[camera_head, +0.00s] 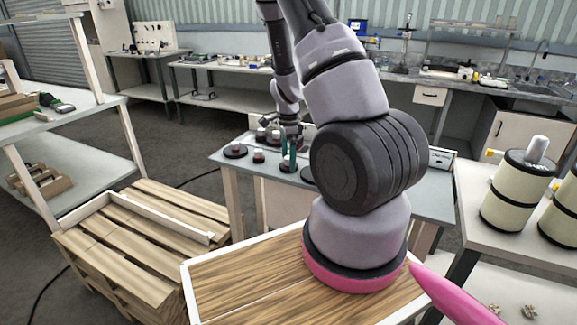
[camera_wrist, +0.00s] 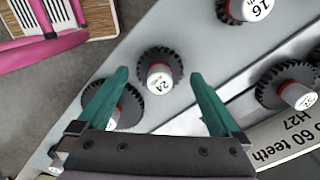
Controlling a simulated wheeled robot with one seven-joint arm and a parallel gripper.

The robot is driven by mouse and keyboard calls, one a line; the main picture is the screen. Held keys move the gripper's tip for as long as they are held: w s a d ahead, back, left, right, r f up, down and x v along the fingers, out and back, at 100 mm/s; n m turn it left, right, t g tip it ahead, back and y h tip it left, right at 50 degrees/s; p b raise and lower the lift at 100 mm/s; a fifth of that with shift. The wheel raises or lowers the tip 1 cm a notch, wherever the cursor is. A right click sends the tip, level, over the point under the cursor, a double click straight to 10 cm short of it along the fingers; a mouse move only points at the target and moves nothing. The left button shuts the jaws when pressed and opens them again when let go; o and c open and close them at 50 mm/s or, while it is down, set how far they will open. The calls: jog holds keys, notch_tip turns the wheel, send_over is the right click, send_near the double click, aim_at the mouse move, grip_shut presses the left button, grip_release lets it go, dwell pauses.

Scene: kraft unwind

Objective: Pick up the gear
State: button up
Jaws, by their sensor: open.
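Several dark toothed gears with white-and-red hubs stand on a grey table (camera_head: 437,203). In the wrist view, a gear marked 24 (camera_wrist: 159,72) lies between and just beyond the fingertips of my gripper (camera_wrist: 158,82). The gripper is open with nothing held, its green fingers on either side. Another gear (camera_wrist: 112,106) is partly hidden behind the left finger. A gear marked 16 (camera_wrist: 247,10) is at the top right, and one marked 32 (camera_wrist: 290,84) at the right. In the head view, the gripper (camera_head: 288,158) is small above the table among the gears.
A label plate (camera_wrist: 290,145) lies at the wrist view's lower right. In the head view, a wooden pallet (camera_head: 150,225) is on the left and cream cylinders (camera_head: 517,192) stand on a bench at right. My arm hides part of the table.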

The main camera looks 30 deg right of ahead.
jog(key=shift+f, duration=0.7)
grip_shut()
jog(key=shift+r, duration=0.1)
